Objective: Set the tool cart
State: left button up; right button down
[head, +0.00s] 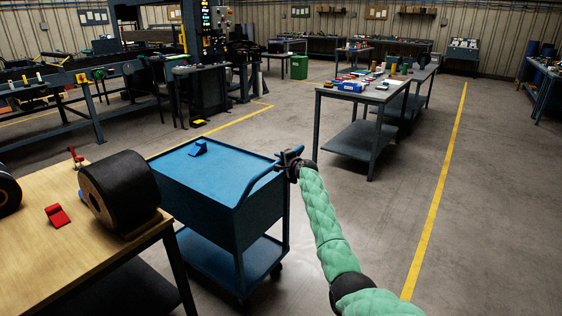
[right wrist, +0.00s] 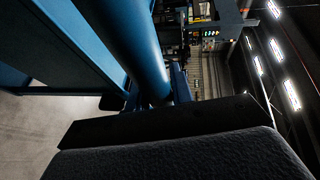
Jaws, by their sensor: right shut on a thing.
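The tool cart (head: 225,205) is blue, with a flat top, a deep body and a lower shelf. It stands close to the right end of a wooden table. My right gripper (head: 290,160) is shut on the cart's handle at its right end. In the right wrist view the blue handle bar (right wrist: 130,45) runs right in front of my gripper, and its fingers are mostly hidden. A small blue block (head: 199,147) sits on the cart's top. My left gripper is not in view.
The wooden table (head: 40,255) at left holds a black roll (head: 118,190) and red wedge pieces (head: 57,216). A grey workbench (head: 365,95) with several small items stands beyond the cart. A yellow floor line (head: 445,160) runs at right. The floor between bench and line is clear.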

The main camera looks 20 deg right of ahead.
jog(key=shift+a, duration=0.1)
jog(key=c, duration=1.5)
grip_release()
jog(key=shift+o, duration=1.3)
jog(key=shift+w+a+f, duration=0.1)
jog(key=shift+w+a, duration=0.05)
jog(key=shift+w, duration=0.05)
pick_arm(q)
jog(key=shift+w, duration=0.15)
pick_arm(e)
jog(key=shift+s, duration=0.1)
jog(key=shift+s+d, duration=0.2)
jog(key=shift+s, duration=0.1)
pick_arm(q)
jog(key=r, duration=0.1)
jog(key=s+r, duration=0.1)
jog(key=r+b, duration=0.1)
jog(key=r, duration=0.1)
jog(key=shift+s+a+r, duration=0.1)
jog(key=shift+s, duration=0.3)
pick_arm(e)
jog(key=v, duration=0.7)
